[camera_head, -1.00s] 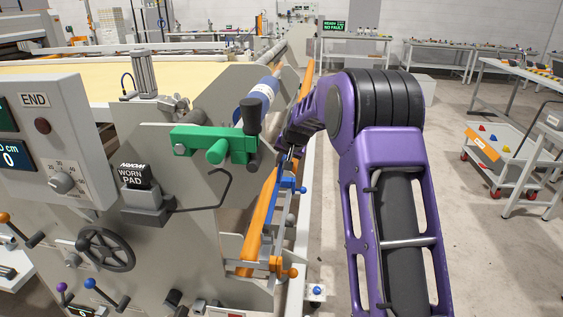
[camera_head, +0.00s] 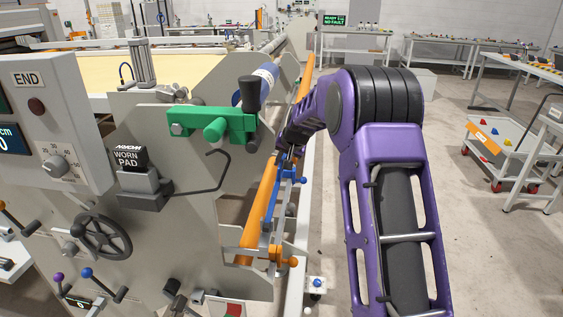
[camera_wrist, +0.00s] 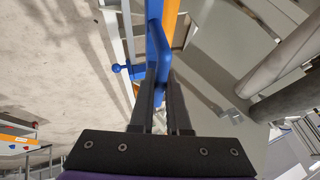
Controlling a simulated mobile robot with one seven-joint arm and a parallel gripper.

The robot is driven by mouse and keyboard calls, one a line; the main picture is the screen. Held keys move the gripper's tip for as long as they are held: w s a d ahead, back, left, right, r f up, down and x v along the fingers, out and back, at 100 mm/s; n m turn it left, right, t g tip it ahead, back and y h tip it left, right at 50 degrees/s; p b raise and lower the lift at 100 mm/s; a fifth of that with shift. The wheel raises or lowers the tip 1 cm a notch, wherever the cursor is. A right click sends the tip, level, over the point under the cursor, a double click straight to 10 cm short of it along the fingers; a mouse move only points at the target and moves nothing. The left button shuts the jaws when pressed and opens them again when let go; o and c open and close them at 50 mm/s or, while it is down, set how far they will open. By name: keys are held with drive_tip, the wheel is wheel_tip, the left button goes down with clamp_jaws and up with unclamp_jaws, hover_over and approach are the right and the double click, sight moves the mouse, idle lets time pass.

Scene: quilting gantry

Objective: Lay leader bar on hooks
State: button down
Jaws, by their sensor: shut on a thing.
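A long orange bar (camera_head: 262,205), probably the leader bar, runs lengthwise beside the machine's right side. Its near end is at a grey bracket (camera_head: 285,252) with an orange knob. Its middle is hidden by my gripper and arm. My gripper (camera_head: 290,155) is shut on a blue bar-like part (camera_head: 271,200) that lies close along the orange bar. In the wrist view, the fingers (camera_wrist: 161,98) close around the blue part (camera_wrist: 157,45), and a blue knob (camera_wrist: 120,69) sticks out left. The orange bar (camera_wrist: 171,18) shows just right of it. I cannot tell whether it rests on any hooks.
A green clamp (camera_head: 213,122) with a black handle juts from the end plate, close left of my gripper. A bent black rod (camera_head: 222,170) lies below it. The worn pad box (camera_head: 145,186) is further left. Open floor (camera_head: 460,200) lies right, with a cart (camera_head: 505,150) beyond.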

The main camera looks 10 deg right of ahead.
drive_tip(key=shift+f, duration=0.15)
drive_tip(key=c, duration=0.8)
unclamp_jaws()
drive_tip(key=p+v, duration=0.1)
drive_tip(key=v, duration=1.6)
drive_tip(key=shift+d+r, duration=0.15)
drive_tip(key=shift+r, duration=0.1)
